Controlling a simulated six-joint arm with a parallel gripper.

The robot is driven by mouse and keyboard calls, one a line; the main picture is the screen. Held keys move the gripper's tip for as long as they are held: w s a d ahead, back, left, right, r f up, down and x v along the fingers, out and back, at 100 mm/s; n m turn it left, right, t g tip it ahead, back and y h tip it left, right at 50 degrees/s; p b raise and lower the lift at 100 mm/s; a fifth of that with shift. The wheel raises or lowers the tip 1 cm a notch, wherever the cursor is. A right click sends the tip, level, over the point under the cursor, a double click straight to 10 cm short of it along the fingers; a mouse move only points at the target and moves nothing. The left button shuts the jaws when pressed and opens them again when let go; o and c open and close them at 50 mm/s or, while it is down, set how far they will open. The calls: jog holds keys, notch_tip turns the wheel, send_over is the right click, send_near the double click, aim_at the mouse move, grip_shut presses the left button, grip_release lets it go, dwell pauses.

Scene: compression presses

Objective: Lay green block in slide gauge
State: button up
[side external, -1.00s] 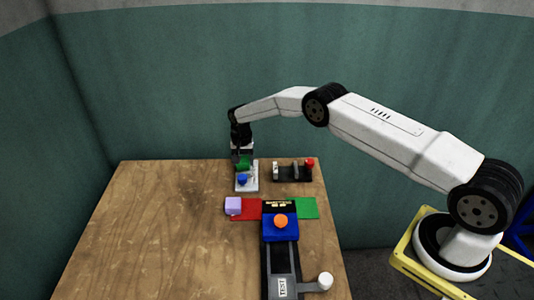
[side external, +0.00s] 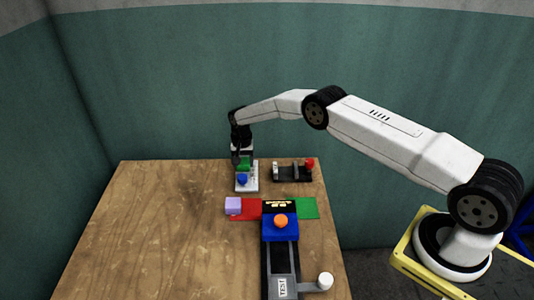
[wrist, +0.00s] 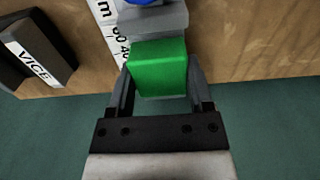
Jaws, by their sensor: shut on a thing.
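The green block (side external: 244,164) is between the fingers of my gripper (wrist: 160,78), which is shut on it. The block (wrist: 158,68) fills the gap between the fingers in the wrist view. The slide gauge (side external: 247,186) is a pale scale plate with a blue knob (side external: 242,179), at the back of the table. The block is at the gauge's far end, behind a grey jaw (wrist: 153,22) and very close to it. Its scale strip (wrist: 103,14) shows numbers in the wrist view. I cannot tell whether the block rests on the gauge; its underside is hidden.
The black vice (side external: 292,174) with a red knob stands right of the gauge. In front are a red pad (side external: 249,206), a green pad (side external: 307,208) and a lilac block (side external: 233,205). A press (side external: 282,230) marked TEST stands nearer. The table's left side is clear.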

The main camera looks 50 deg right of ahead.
jog(key=shift+f, duration=0.45)
dwell(0.3)
jog(key=o, duration=1.2)
jog(key=shift+r, duration=0.2)
jog(key=shift+r, duration=3.7)
jog(key=shift+r, duration=0.15)
